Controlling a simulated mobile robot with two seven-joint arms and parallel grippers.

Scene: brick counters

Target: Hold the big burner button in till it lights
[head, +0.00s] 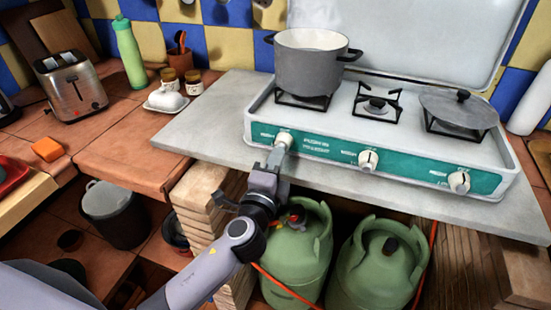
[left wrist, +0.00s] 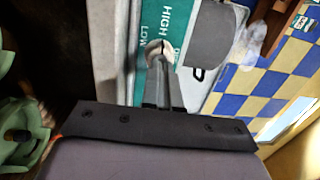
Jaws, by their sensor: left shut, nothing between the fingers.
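The gas stove (head: 330,150) has a teal front panel with several white knobs. The left knob (head: 284,138) is in front of the burner with the grey pot (head: 310,65) on it. My left gripper (head: 278,155) is shut and empty, with its fingertips at this knob. The left wrist view shows the white knob (left wrist: 158,52) just beyond the tips of the shut fingers (left wrist: 160,82). I cannot tell if the tips press it. I see no flame under the pot. The middle knob (head: 368,160) and right knob (head: 459,182) are clear. My right gripper is not in view.
Two green gas bottles (head: 300,250) stand under the counter, one behind my left arm. A grey lid (head: 459,107) lies on the right burner; the middle burner (head: 376,105) is bare. A toaster (head: 72,85) and green bottle (head: 129,52) stand at left.

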